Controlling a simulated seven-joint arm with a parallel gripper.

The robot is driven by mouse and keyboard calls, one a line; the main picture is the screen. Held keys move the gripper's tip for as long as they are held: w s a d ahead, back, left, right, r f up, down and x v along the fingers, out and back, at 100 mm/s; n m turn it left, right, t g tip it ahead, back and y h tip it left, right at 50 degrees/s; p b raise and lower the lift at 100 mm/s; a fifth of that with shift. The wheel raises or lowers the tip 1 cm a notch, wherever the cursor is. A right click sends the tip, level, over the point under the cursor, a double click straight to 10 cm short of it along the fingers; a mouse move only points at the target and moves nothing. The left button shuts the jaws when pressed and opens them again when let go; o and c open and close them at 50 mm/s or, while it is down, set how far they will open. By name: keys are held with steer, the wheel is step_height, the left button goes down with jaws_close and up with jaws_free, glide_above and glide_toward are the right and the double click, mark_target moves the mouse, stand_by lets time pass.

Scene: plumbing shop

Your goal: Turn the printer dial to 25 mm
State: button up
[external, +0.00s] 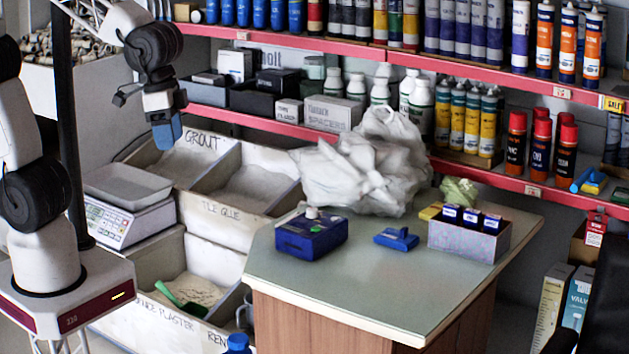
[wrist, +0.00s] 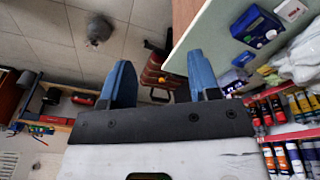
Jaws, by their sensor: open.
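The printer looks to be the blue box (external: 311,235) on the left part of the counter. A small pale, greenish knob (external: 312,212), likely the dial, sits on its top; its markings are too small to read. The blue box also shows at the upper right of the wrist view (wrist: 257,25). My gripper (external: 166,132) hangs in the air above the bins, left of and higher than the counter, well apart from the box. In the wrist view my gripper (wrist: 163,80) has its two blue fingers spread, with nothing between them.
The counter (external: 350,285) also holds a blue flat tool (external: 396,239), a box of small blue-labelled items (external: 468,240) and white plastic bags (external: 365,170). Shelves of bottles and tubes stand behind. A scale (external: 125,210) and labelled bins (external: 215,185) lie left. The counter's front is clear.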

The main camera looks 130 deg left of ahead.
steer(key=w+a+f+n, duration=0.3)
steer(key=w+a+n, duration=0.1)
steer(key=a, duration=0.4)
steer(key=n+g, duration=0.2)
steer(key=n, duration=1)
glide_above(312, 209)
step_height(312, 209, down, 18)
steer(key=shift+d+f, duration=0.1)
steer(key=shift+d, duration=0.05)
steer(key=shift+a+f, duration=0.2)
steer(key=shift+a, duration=0.05)
steer(key=shift+f, duration=3.9)
